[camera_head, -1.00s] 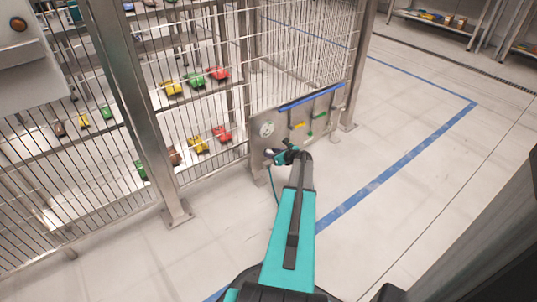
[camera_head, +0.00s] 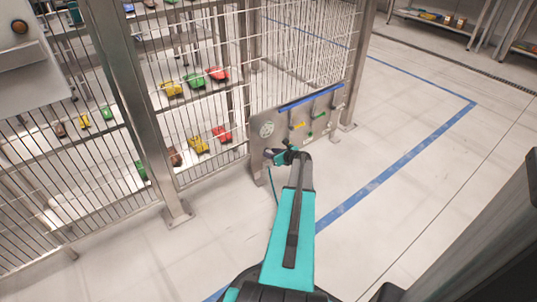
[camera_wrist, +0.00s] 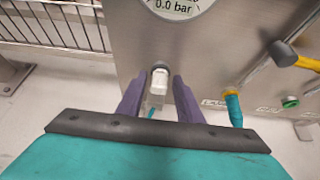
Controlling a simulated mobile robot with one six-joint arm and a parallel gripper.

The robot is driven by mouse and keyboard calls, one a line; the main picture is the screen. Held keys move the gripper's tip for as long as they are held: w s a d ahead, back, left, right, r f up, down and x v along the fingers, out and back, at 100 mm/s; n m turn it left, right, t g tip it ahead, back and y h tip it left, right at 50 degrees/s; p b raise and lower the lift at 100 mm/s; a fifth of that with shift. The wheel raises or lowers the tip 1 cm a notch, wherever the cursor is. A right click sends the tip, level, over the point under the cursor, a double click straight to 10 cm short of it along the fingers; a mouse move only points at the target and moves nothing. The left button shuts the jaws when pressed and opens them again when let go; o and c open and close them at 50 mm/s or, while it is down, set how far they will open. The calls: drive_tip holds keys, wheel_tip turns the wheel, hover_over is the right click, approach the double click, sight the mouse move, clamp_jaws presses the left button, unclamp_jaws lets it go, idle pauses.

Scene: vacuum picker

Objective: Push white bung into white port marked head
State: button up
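In the wrist view, a white bung-like piece (camera_wrist: 157,92) is between my fingers, its upper end at a round grey-rimmed port (camera_wrist: 160,68) in the metal panel. I cannot tell how deep it sits in the port, and no "head" marking is readable. My gripper (camera_wrist: 159,82) has its two purple-grey fingers on either side of the white piece, with a narrow gap visible at least on the right. In the head view, my gripper (camera_head: 272,154) is close to the front of the panel (camera_head: 266,146); the white piece is too small to make out there.
A gauge reading 0.0 bar (camera_wrist: 178,6) is above the port. To the right are a teal plug (camera_wrist: 233,108) at a yellow-ringed port, a black-and-yellow handle (camera_wrist: 290,54) and a green port (camera_wrist: 290,102). A wire fence (camera_head: 200,130) stands left; the floor to the right is clear.

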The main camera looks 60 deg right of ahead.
clamp_jaws()
drive_tip(key=shift+s, duration=0.1)
drive_tip(key=shift+s+a, duration=0.15)
drive_tip(key=shift+s, duration=0.25)
drive_tip(key=shift+s+a, duration=0.2)
drive_tip(key=shift+s, duration=0.45)
drive_tip(key=shift+s+a, duration=0.25)
drive_tip(key=shift+s, duration=0.4)
drive_tip(key=shift+s+a, duration=0.2)
drive_tip(key=shift+s, duration=0.45)
drive_tip(key=shift+s, duration=0.1)
